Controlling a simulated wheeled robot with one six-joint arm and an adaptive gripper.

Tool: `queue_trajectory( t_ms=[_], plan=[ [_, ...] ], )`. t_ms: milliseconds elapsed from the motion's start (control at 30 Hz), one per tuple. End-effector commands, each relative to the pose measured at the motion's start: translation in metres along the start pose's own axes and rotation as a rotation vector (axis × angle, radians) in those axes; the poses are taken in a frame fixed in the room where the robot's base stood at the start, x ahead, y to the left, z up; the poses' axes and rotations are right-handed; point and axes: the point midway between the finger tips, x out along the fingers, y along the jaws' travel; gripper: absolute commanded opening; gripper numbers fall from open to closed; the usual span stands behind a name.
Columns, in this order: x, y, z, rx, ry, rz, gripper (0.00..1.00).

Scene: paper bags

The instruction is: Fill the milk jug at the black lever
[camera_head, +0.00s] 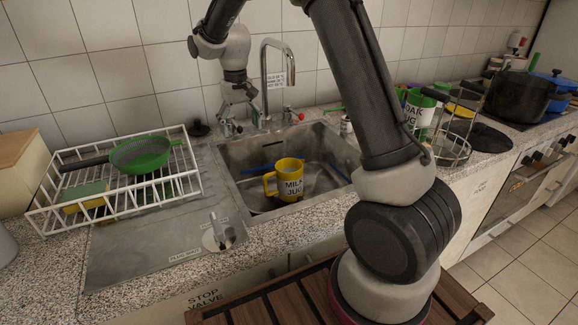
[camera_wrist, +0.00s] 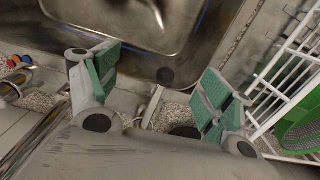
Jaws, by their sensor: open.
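The yellow milk jug (camera_head: 271,184), lettered MILK JUG, stands upright in the sink (camera_head: 234,190), handle to the left. Its inside is too small to judge. The steel tap (camera_head: 289,66) arches up behind the sink. My gripper (camera_head: 245,126) is low at the sink's back edge, left of the tap column. In the wrist view its green-padded fingers (camera_wrist: 158,82) are wide apart and empty. A thin pale lever-like piece (camera_wrist: 152,105) shows between them. A red-tipped lever (camera_head: 290,112) is right of the tap.
A white dish rack (camera_head: 45,222) with a green strainer (camera_head: 140,153) stands left. A black round piece (camera_head: 199,129) sits on the back counter. The wire basket (camera_head: 452,146) and black pot (camera_head: 518,98) are right.

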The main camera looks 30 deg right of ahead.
Motion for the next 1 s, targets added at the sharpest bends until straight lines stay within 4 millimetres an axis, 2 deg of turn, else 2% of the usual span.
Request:
queue_trajectory(
  t_ms=[133, 600, 1000],
  plan=[
    [-0.011, 0.0, -0.001, 0.0, 0.004, -0.001, 0.8],
    [-0.067, 0.0, 0.0, 0.0, 0.001, -0.001, 0.8],
    [-0.072, 0.0, 0.0, 0.0, 0.001, -0.001, 0.8]
  ],
)
